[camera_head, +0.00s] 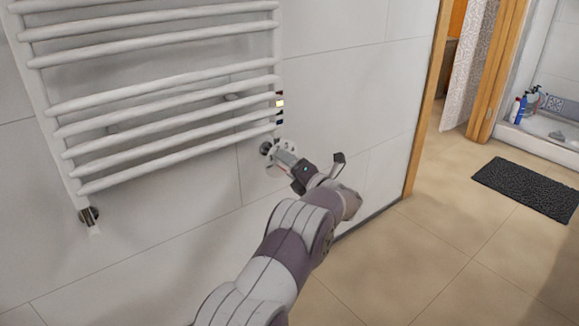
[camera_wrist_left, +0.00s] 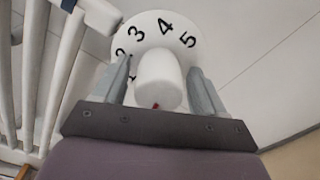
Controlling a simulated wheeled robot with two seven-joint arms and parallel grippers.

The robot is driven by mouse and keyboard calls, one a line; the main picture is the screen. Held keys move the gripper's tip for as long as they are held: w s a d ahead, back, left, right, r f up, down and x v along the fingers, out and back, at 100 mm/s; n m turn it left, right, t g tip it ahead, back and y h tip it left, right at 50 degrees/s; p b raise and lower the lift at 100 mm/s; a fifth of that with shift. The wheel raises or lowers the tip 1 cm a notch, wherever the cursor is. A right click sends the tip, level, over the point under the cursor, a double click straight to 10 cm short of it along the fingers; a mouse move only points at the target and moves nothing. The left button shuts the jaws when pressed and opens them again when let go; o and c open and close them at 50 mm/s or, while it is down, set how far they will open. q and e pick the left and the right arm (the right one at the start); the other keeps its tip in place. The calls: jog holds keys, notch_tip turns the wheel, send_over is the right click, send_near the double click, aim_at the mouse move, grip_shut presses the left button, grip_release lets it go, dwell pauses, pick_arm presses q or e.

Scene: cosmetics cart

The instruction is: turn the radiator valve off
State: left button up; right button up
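The white radiator valve (camera_head: 279,158) is at the lower right end of the towel radiator (camera_head: 165,98), against the tiled wall. In the left wrist view its round dial (camera_wrist_left: 178,30) shows black numbers, 3, 4 and 5 clearest. Its white knob (camera_wrist_left: 158,78) points at the camera, with a small red mark at its lower edge. My left gripper (camera_wrist_left: 161,70) has a finger on each side of the knob. The fingers are apart, with narrow gaps beside the knob; firm contact does not show. In the head view the gripper (camera_head: 288,163) partly hides the valve. My right gripper is out of view.
A second fitting (camera_head: 89,215) is at the radiator's lower left. A small coloured strip (camera_head: 279,104) is on the right upright above the valve. A wooden door frame (camera_head: 428,95) stands to the right. A dark mat (camera_head: 527,189) lies beyond it. The floor between is clear.

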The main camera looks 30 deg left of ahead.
pick_arm(q)
jog(key=p+v, duration=0.5)
jog(key=v, duration=0.7)
jog(key=shift+s+d, duration=0.2)
jog(key=shift+d, duration=0.1)
